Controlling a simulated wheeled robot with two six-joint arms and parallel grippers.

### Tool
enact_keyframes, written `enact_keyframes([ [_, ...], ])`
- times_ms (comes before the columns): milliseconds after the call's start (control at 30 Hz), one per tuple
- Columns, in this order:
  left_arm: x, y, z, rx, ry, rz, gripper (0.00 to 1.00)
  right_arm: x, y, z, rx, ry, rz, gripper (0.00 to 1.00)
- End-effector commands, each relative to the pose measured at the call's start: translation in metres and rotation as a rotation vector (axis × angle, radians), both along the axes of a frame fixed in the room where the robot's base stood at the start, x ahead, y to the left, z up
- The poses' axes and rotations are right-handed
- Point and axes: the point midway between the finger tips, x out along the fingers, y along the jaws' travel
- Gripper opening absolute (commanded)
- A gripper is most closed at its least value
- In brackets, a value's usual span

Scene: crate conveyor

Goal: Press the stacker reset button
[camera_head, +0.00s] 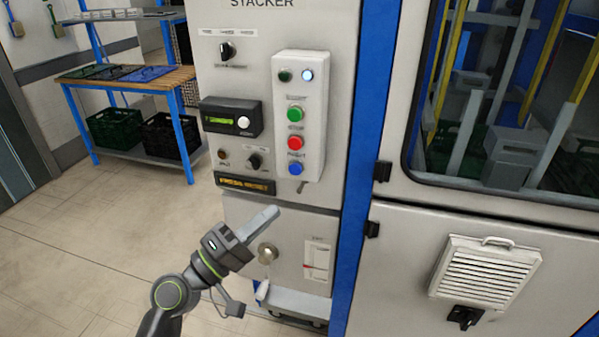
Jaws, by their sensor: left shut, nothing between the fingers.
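The stacker control panel (240,80) stands in the middle of the head view. Its white button box (314,77) carries a green button (295,113), a red button (295,143) and, at the bottom, a blue button (295,168) under a label that looks like "RESET". A lamp (308,75) at the box's upper right glows bluish white. My left gripper (268,216) is shut and empty, pointing up and right. It appears below and left of the blue button, in front of the lower cabinet, apart from the button. My right gripper is not in view.
A small display unit (231,117) and knobs sit left of the button box. A blue post (373,110) and a windowed machine enclosure (480,205) stand to the right. A blue-framed shelf (127,75) with crates stands at the back left. The floor (75,240) at left is clear.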

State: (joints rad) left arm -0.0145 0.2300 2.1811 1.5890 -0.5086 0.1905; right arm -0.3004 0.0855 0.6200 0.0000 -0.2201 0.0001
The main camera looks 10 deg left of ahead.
Motion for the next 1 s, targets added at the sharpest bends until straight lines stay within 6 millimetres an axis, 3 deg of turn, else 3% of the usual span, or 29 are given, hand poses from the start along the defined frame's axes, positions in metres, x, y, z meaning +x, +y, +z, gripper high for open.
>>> enact_keyframes([
  [33, -0.005, -0.002, 0.01, -0.01, -0.016, -0.016, 0.0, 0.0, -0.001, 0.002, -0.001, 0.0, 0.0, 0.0],
  [200, -0.013, -0.006, 0.024, -0.029, -0.038, -0.044, 0.0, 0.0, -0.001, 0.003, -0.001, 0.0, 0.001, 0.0],
  [600, -0.011, -0.006, 0.024, -0.031, -0.039, -0.045, 0.0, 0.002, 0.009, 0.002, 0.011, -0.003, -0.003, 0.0],
  [767, 0.001, -0.006, 0.025, -0.031, -0.04, -0.045, 0.0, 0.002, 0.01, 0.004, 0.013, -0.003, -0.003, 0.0],
  [1000, 0.035, -0.008, 0.025, -0.031, -0.039, -0.045, 0.0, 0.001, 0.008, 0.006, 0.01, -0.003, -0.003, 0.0],
])
